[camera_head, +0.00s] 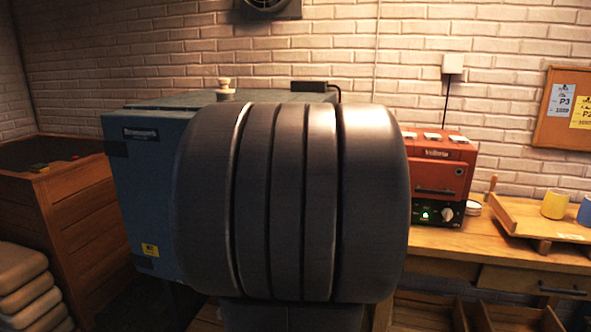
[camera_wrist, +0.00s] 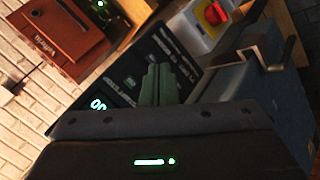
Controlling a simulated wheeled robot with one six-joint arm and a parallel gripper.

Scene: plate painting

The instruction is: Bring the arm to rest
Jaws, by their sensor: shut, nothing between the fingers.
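My gripper (camera_wrist: 158,72) shows in the wrist view with its two greenish fingers together and nothing between them. It points toward a dark control panel (camera_wrist: 172,52) with lit digits; I cannot tell whether they touch. In the head view a large dark ribbed arm part of mine fills the middle, and the gripper itself does not show there.
A blue kiln-like cabinet (camera_head: 150,190) stands behind my arm. A red machine (camera_head: 437,165) sits on the wooden bench (camera_head: 440,242) at right, near a wooden tray (camera_head: 510,215), a yellow cup (camera_head: 555,204) and a blue cup (camera_head: 585,211). A red button (camera_wrist: 215,14) shows in the wrist view.

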